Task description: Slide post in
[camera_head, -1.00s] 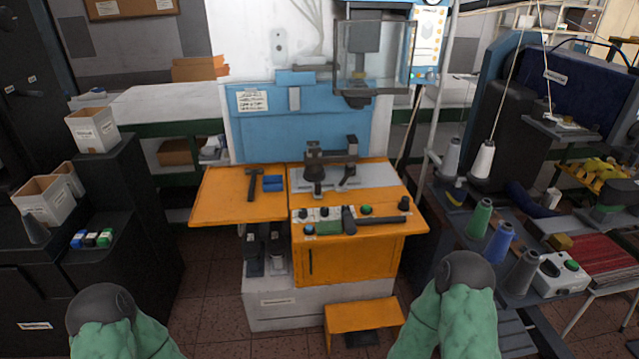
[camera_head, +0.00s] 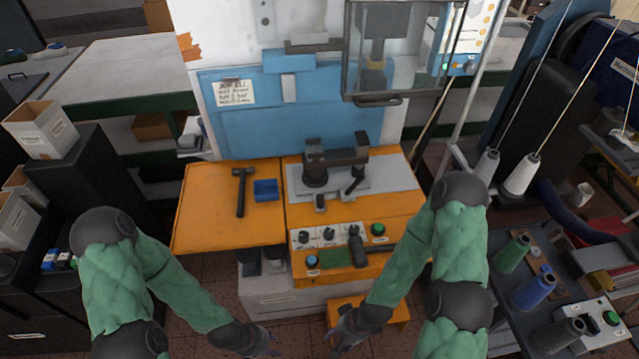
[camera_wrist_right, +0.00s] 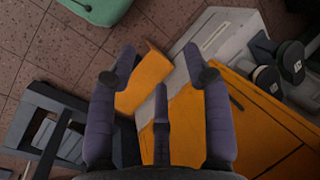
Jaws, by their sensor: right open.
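A dark metal fixture (camera_head: 335,155) stands on the grey plate (camera_head: 390,178) of the orange machine table. I cannot tell which part is the post. My left gripper (camera_head: 262,342) is low in front of the table, its fingers too small to read. My right gripper (camera_head: 350,330) is also low, near the orange step; in the right wrist view it (camera_wrist_right: 161,68) is open and empty.
A hammer (camera_head: 241,190) and a blue block (camera_head: 265,190) lie on the left table wing. A control panel (camera_head: 328,236) with knobs and a dark handle fronts the table. A clear guard (camera_head: 400,50) hangs above right. An orange step (camera_head: 400,312) stands below.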

